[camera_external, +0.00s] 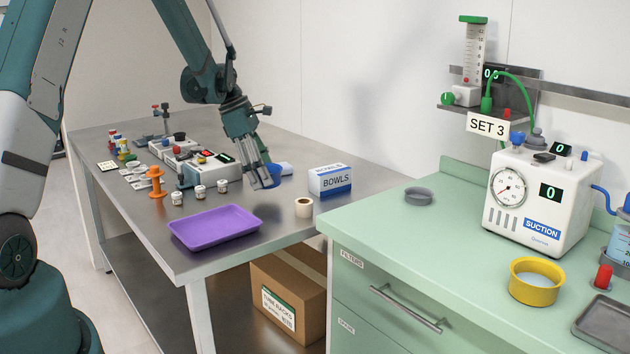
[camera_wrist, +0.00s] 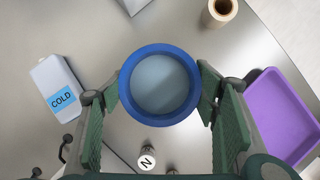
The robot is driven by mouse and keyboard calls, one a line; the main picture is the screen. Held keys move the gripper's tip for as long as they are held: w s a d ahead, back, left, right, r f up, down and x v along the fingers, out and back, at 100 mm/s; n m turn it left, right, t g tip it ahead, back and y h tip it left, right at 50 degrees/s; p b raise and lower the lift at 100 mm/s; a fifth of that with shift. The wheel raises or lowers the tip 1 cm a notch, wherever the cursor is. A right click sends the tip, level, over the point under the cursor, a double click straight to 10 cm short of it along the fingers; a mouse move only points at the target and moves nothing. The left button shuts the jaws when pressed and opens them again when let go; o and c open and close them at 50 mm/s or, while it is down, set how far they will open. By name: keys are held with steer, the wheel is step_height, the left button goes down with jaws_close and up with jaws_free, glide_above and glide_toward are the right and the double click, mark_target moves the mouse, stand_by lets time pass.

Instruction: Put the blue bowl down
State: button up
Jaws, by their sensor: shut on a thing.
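The blue bowl (camera_wrist: 126,89) is round, with a blue rim and a greyish inside. In the wrist view it sits between the two green finger pads of my gripper (camera_wrist: 160,88), which is shut on it, one pad on each side. The bowl (camera_external: 262,176) shows there as a blue patch partly hidden by the fingers. I cannot tell whether its underside touches the table.
The purple tray (camera_external: 214,227) lies near the table's front edge; a tape-like roll (camera_external: 303,208) is to its right. Small white jars (camera_external: 200,191) and an orange stand (camera_external: 155,182) are left. A COLD bottle (camera_wrist: 59,88) is near the bowl.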

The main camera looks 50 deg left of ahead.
steer(key=shift+f, duration=1.85)
steer(key=shift+f+b, duration=0.2)
steer(key=shift+b, duration=0.2)
steer(key=o, duration=0.9)
steer(key=shift+r, duration=0.15)
steer(key=shift+r, duration=0.1)
steer(key=p+v, duration=0.1)
steer(key=v, duration=1.1)
steer(key=shift+p, duration=0.3)
steer(key=shift+d, duration=0.1)
